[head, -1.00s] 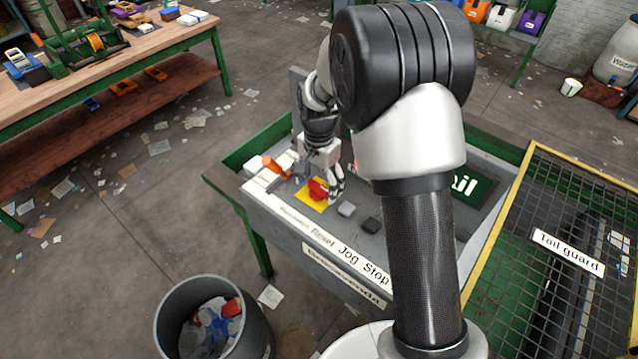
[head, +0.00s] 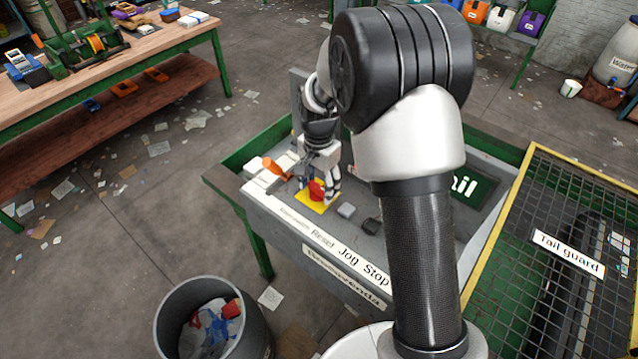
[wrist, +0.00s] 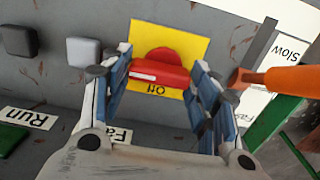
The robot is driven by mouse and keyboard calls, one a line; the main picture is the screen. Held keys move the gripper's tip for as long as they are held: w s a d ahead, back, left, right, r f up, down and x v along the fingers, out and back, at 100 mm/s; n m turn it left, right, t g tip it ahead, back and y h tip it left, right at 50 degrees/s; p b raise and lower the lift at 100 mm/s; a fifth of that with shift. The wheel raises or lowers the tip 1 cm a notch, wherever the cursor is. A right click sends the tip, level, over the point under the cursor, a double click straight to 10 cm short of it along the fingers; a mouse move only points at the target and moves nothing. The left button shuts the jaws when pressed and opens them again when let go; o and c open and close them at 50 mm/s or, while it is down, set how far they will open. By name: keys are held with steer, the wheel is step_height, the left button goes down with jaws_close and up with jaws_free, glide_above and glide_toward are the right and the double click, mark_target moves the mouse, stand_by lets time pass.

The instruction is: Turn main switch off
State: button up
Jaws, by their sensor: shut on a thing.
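The main switch is a red rotary knob (wrist: 160,73) on a yellow plate (wrist: 185,28) on the grey control panel (head: 278,204). In the head view the red knob (head: 316,190) is partly covered by my gripper (head: 320,195). In the wrist view my gripper (wrist: 158,80) has one finger on each side of the knob's bar and is shut on it. The bar lies across the picture between the fingertips, slightly tilted.
An orange-handled lever (head: 275,166) stands close on the other side. A bin (head: 215,315) stands in front. A mesh tail guard (head: 560,250) is at the right.

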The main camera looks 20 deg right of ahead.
steer(key=n, duration=0.4)
steer(key=shift+n+p, duration=0.35)
steer(key=shift+n, duration=0.05)
steer(key=n, duration=0.4)
steer(key=shift+w+d+n, duration=0.1)
steer(key=shift+n, duration=0.2)
steer(key=n, duration=0.4)
steer(key=shift+w+p, duration=0.1)
steer(key=shift+p, duration=0.25)
steer(key=shift+n, duration=2.2)
steer(key=o, duration=1.1)
steer(key=shift+c, duration=0.2)
